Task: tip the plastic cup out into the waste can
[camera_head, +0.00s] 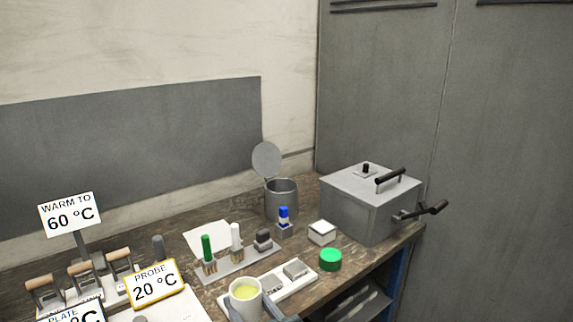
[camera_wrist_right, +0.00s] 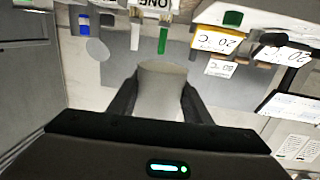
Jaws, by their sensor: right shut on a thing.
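The plastic cup (camera_head: 245,300), white with yellow liquid in it, is upright at the front edge of the bench in the head view. My right gripper (camera_wrist_right: 160,92) is shut on the cup, which shows as a pale body between its two dark fingers in the wrist view (camera_wrist_right: 162,78). My left gripper is not in view.
A rack with green and white tubes (camera_head: 236,264) and a blue-capped bottle (camera_head: 284,222) stand between cup and can. A white tray (camera_head: 303,279), a green round lid (camera_head: 330,259) and a large grey box with handles (camera_head: 368,200) are to the right. Signs stand left.

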